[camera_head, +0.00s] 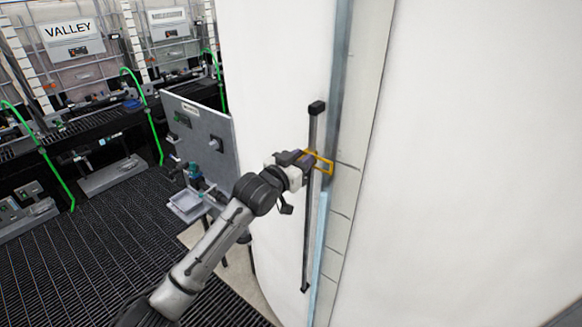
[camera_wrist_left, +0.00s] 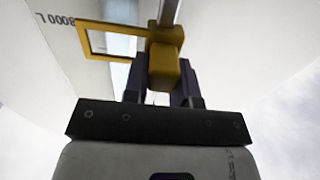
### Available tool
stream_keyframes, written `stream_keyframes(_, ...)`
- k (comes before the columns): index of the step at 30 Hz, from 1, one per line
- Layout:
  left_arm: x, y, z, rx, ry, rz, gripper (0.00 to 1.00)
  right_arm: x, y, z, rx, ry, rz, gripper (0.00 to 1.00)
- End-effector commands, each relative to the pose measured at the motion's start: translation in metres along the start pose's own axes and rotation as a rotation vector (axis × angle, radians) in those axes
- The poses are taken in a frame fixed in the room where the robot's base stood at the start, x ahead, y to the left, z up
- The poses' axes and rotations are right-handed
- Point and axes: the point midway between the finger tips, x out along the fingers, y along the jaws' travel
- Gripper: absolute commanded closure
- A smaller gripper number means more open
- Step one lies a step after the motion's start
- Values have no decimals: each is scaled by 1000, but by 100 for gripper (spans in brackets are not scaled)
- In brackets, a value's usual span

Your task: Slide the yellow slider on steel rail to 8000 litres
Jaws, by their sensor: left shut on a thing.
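The yellow slider (camera_head: 327,159) sits on the steel rail (camera_head: 313,133), which runs upright on the big white tank. Its open rectangular frame reaches right over the scale strip (camera_head: 345,180). My left gripper (camera_head: 303,160) comes from the left and is shut on the slider. In the left wrist view, the dark fingers (camera_wrist_left: 161,88) hold the block of the slider (camera_wrist_left: 164,62) from both sides. An upside-down 8000 L label (camera_wrist_left: 54,18) shows just beyond the upper left corner of the slider's frame. Exact alignment with its mark is hard to tell. My right gripper is out of view.
A pale blue column (camera_head: 318,230) shows in the gauge beside the rail, below the slider. A grey panel (camera_head: 205,135) with a small shelf stands left of my left arm. Dark grating floor (camera_head: 120,240) and a VALLEY station (camera_head: 73,35) lie further left.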

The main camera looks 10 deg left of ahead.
Motion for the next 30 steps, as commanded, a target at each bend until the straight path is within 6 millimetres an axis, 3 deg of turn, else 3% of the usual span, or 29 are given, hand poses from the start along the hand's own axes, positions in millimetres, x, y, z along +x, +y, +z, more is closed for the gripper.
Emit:
stream_keyframes(9, 0, 0, -3, 1, 5, 0, 100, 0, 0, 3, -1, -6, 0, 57)
stream_keyframes(10, 0, 0, -3, 1, 5, 0, 73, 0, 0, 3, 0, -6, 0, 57)
stream_keyframes(18, 0, 0, -2, 1, 2, 0, 49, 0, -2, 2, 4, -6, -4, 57)
stream_keyframes(30, -11, -1, 0, 0, 2, 0, 49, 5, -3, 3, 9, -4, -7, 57)
